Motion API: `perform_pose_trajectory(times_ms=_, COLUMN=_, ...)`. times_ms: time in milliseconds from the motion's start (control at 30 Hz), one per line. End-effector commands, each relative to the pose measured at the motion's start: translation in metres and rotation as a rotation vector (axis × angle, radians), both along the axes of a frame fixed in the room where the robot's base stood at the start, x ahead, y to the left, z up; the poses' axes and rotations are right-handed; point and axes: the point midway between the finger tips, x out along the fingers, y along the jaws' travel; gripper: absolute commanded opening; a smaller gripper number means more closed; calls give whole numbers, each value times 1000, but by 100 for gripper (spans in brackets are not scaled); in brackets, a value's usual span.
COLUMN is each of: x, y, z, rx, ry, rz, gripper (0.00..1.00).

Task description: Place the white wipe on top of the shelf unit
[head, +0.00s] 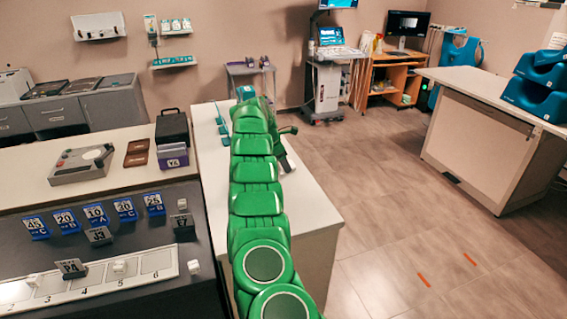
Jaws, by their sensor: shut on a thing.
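My green arm reaches forward from the bottom middle, over a white-topped counter (312,200). I cannot pick out the white wipe in this view. A wooden unit with open shelves (394,61) stands at the back, right of centre, with a dark monitor (407,23) on it. I cannot tell whether this is the task's shelf unit.
A dark panel with blue number tags (66,221) is at the left. A grey device (81,163) and a dark case (172,129) stand behind it. A wheeled machine (329,78) is at the back. A white-topped table (492,91) stands right. The floor between is clear.

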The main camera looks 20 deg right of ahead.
Motion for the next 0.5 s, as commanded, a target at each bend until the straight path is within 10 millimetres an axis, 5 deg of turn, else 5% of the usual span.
perform_pose_trajectory(times_ms=67, x=0, y=0, z=-2, rx=1, ry=1, rz=0, gripper=29)
perform_pose_trajectory(times_ms=100, x=0, y=0, z=-1, rx=0, ry=0, rz=0, gripper=63)
perform_pose_trajectory(times_ms=233, x=0, y=0, z=-1, rx=0, ry=0, rz=0, gripper=83)
perform_pose_trajectory(times_ms=500, x=0, y=0, z=-1, rx=0, ry=0, rz=0, gripper=83)
